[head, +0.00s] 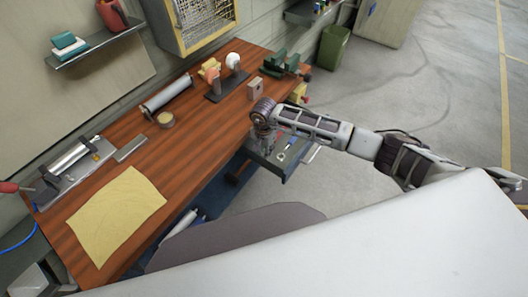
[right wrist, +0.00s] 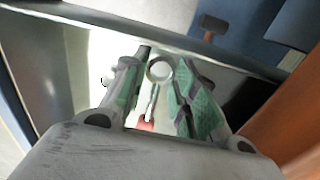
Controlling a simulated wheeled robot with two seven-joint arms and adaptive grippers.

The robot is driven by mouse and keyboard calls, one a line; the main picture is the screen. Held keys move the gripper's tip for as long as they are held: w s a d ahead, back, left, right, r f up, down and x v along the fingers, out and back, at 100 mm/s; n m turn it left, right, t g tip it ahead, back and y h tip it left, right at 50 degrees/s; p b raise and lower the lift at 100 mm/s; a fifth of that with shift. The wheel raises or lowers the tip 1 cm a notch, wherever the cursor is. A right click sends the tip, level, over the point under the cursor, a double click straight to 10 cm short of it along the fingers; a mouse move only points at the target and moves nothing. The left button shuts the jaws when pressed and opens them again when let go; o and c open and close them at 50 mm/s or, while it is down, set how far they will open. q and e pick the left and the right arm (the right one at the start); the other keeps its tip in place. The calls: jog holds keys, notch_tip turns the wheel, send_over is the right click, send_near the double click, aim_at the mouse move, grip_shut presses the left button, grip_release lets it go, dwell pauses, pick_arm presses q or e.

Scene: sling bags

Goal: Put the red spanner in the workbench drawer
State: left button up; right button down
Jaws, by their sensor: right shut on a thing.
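My right gripper (head: 264,144) is at the end of the arm from the right, over the open workbench drawer (head: 279,172). In the right wrist view the gripper (right wrist: 158,88) is shut on the red spanner (right wrist: 152,100). A pale ring end shows between the fingertips, with a narrow shaft and a bit of red nearer the palm. Whether it touches the drawer floor I cannot tell. In the head view the fingers mostly hide it. My left gripper is not in view.
A blue-handled tool (head: 291,142) lies in the drawer, right of the gripper. The workbench (head: 215,125) holds a yellow cloth (head: 117,215), a metal roller (head: 168,94) and a green vise (head: 281,64). Open floor lies right of the drawer.

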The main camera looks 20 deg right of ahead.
jog(key=shift+f, duration=0.7)
jog(key=shift+f, duration=0.1)
jog(key=c, duration=1.1)
grip_release()
jog(key=shift+r, duration=0.25)
notch_tip(320, 180, up, 12)
jog(key=shift+f+b, duration=0.15)
jog(key=shift+b, duration=0.75)
